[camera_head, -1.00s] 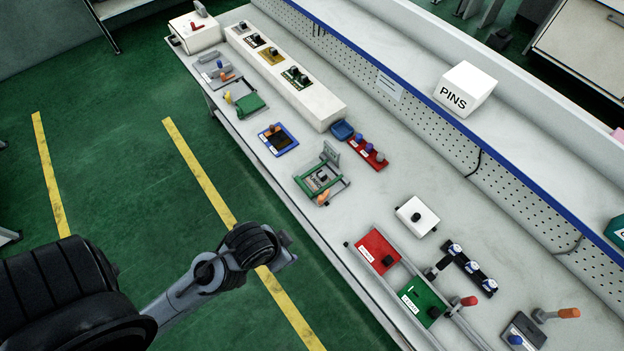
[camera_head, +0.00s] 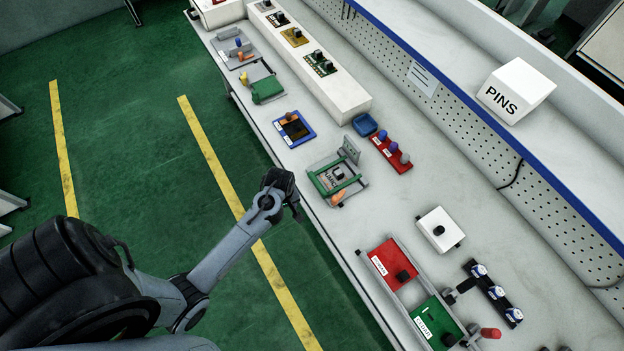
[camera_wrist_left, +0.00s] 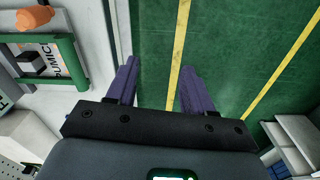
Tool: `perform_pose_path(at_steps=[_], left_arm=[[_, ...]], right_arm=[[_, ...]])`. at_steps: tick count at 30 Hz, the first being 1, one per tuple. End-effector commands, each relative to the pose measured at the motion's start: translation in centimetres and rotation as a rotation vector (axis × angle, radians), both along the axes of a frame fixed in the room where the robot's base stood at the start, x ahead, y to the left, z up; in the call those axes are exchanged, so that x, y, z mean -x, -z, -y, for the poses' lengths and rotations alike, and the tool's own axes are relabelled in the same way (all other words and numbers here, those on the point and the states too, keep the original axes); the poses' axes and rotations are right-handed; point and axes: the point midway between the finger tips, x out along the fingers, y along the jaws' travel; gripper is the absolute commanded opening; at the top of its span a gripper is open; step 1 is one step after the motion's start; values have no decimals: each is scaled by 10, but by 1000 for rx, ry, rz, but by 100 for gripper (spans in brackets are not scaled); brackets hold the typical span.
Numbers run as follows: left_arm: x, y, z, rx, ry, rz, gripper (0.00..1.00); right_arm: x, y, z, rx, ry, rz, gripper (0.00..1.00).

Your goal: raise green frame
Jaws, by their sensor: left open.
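The green frame (camera_head: 322,185) is part of a small grey fixture near the front edge of the bench. It appears to lie low around a pale block with a black knob, and an orange handle (camera_head: 337,198) is at its near corner. In the left wrist view the green frame (camera_wrist_left: 74,62) is at the left, beside a block labelled PUMICE, with the orange handle (camera_wrist_left: 36,18) above it. My left gripper (camera_head: 297,212) is open and empty, just off the bench edge and left of the frame. Its two purple fingers (camera_wrist_left: 157,82) stand over the floor. My right gripper is out of view.
A blue-framed tray (camera_head: 294,129) and a green fixture (camera_head: 267,90) lie farther along the bench. A red holder with pegs (camera_head: 391,153) stands behind the frame. A red block (camera_head: 388,262) on rails and a white box (camera_head: 440,229) are nearer.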

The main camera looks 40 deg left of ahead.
Motion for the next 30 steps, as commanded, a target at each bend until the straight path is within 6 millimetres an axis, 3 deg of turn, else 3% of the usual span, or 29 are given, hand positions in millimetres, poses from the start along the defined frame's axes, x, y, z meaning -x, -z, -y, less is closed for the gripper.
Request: perform_pose_path(at_steps=[1,3,10,14,17,30], left_arm=[[-26,20,-1,23,-51,15,52],[-54,25,-1,48,-90,38,52],[-126,-3,3,90,-118,153,52],[-141,-10,5,93,-114,182,52],[-145,-4,5,93,-113,186,52],[-157,62,9,93,-111,185,52]], right_arm=[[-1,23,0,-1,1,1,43],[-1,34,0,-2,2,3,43],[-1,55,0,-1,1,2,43],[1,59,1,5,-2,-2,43],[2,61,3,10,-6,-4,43],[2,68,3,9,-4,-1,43]])
